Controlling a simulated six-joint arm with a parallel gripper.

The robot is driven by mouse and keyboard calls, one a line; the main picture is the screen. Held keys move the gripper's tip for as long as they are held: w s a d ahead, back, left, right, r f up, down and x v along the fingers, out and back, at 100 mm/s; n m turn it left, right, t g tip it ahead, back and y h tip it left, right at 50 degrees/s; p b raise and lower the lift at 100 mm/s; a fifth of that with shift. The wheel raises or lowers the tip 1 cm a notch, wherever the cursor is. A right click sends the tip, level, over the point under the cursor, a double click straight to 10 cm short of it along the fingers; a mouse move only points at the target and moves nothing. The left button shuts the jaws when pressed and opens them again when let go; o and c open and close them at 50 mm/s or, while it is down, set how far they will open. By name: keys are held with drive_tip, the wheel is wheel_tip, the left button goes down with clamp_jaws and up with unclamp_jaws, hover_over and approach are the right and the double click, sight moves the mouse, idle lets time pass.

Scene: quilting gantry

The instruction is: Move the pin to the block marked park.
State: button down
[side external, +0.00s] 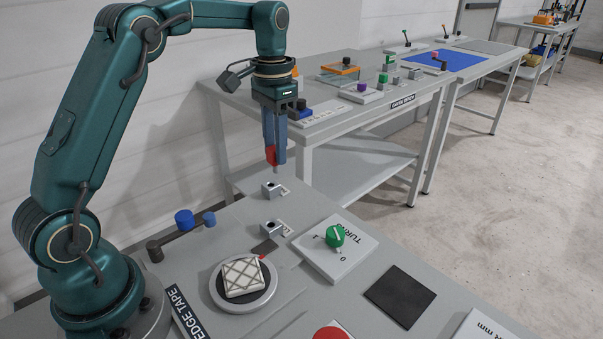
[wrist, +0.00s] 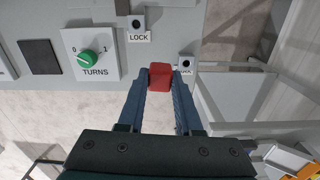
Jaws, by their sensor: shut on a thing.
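My gripper (side external: 274,150) is shut on the pin, whose red head (side external: 271,155) shows between the blue fingers. In the wrist view the red pin (wrist: 160,77) sits between the fingertips. The pin's grey lower end points down, just above or beside the far grey block (side external: 269,190); I cannot tell whether they touch. That block (wrist: 186,62) shows right of the pin in the wrist view, its label partly hidden by a finger. The other block (wrist: 137,24) is labelled LOCK; it is the nearer block (side external: 275,227) in the side view.
A TURNS plate with a green knob (side external: 335,236) stands right of the blocks. A round hoop with quilted fabric (side external: 243,277) and a dark square pad (side external: 399,296) lie nearer. A second bench (side external: 330,125) with small items stands behind; the table edge is close to the far block.

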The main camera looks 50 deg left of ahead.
sight(269, 157)
drive_tip(key=shift+n, duration=0.5)
drive_tip(key=a, duration=0.1)
drive_tip(key=w+a, duration=0.1)
drive_tip(key=a, duration=0.1)
drive_tip(key=w+a, duration=0.1)
drive_tip(key=a, duration=0.1)
drive_tip(key=shift+w+a+f, duration=0.1)
drive_tip(key=shift+w+a, duration=0.05)
drive_tip(key=shift+a, duration=0.1)
drive_tip(key=shift+f, duration=2.9)
drive_tip(key=shift+f, duration=1.65)
drive_tip(key=c, duration=0.5)
unclamp_jaws()
